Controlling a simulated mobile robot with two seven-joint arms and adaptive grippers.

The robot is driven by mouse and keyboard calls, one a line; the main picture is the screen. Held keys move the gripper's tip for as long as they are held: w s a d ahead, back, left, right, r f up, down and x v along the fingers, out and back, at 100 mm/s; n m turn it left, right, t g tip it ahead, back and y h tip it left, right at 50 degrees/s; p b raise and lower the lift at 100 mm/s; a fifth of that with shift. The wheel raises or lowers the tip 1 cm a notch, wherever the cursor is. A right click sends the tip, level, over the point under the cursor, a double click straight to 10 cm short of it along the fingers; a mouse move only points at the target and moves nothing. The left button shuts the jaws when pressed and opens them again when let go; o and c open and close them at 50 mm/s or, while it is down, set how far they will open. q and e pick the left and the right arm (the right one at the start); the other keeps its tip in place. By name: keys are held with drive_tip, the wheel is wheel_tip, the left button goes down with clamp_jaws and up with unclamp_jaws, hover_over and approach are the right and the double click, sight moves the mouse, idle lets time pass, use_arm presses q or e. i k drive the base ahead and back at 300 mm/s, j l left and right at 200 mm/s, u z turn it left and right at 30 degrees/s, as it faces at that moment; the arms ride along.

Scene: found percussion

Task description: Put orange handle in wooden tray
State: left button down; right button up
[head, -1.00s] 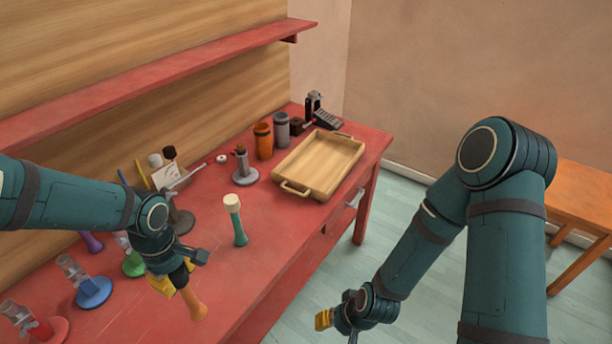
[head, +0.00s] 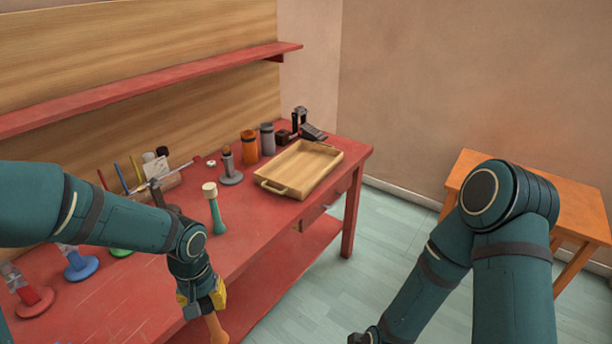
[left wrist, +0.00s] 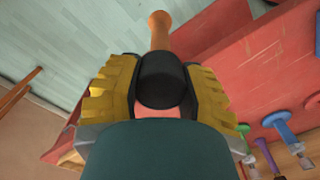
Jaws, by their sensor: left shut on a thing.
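The orange handle (head: 216,328) is held in my left gripper (head: 204,300), which is shut on it over the floor in front of the table's front edge. In the left wrist view the orange handle (left wrist: 160,35) sticks out past a dark collar between the yellow-padded fingers of the left gripper (left wrist: 160,85). The wooden tray (head: 303,166) lies on the far right of the red table and looks empty. My left gripper is well to the near left of the tray. Only an edge of my right gripper shows at the bottom; its fingers are out of frame.
A green-handled mallet with a pale head (head: 214,208) stands on the red table (head: 150,285) between my left arm and the tray. An orange side table (head: 500,170) stands right.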

sight(293, 178)
drive_tip(key=i+l, duration=1.15)
drive_tip(key=i, duration=0.1)
